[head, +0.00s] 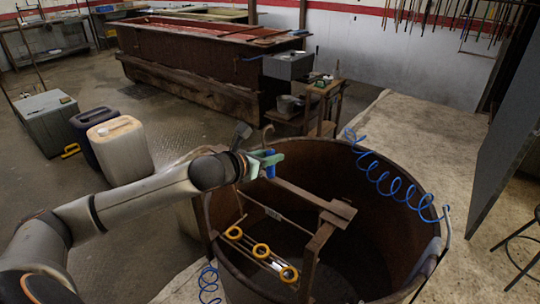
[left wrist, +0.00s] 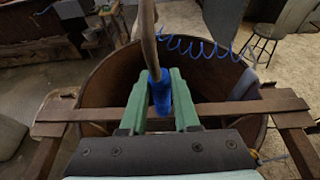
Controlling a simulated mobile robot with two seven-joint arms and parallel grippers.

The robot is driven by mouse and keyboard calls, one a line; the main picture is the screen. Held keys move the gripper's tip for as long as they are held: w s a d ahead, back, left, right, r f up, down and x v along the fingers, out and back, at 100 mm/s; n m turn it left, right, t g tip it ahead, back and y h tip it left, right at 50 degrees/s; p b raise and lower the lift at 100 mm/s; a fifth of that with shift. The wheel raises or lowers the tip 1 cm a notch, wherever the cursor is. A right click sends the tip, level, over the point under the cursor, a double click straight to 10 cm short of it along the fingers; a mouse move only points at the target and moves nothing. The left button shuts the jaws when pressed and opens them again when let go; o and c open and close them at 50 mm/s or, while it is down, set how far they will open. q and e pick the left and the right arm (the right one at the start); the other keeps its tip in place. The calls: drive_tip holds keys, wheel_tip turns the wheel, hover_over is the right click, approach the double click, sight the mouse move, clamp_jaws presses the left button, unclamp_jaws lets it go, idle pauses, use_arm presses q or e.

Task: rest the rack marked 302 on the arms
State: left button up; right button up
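My left gripper (head: 266,160) has green fingers and is shut on the blue grip (left wrist: 160,92) of an upright rod with a hooked top (head: 268,134). In the left wrist view the fingers (left wrist: 161,100) press both sides of the grip. Below, a thin rack (head: 262,257) with yellow rings hangs inside the round vat (head: 375,245). A small pale tag (head: 274,214) shows near it; its number is too small to read. A brown frame (head: 337,209) has a crossbar and two arms; the crossbar (left wrist: 105,114) passes behind the fingers. Whether the rack touches the arms, I cannot tell. My right gripper is not in view.
A coiled blue hose (head: 385,182) loops over the vat's rim. A beige canister (head: 121,148), a dark blue canister (head: 92,125) and a grey box (head: 47,120) stand at left. A grey panel (head: 508,130) stands at right. A long brown tank (head: 205,60) is behind.

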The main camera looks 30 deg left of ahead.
use_arm(q)
drive_tip(key=o, duration=0.4)
drive_tip(key=shift+o, duration=0.4)
drive_tip(key=shift+f, duration=0.15)
drive_tip(key=v, duration=1.2)
drive_tip(key=shift+s+r, duration=0.2)
drive_tip(key=shift+r, duration=0.1)
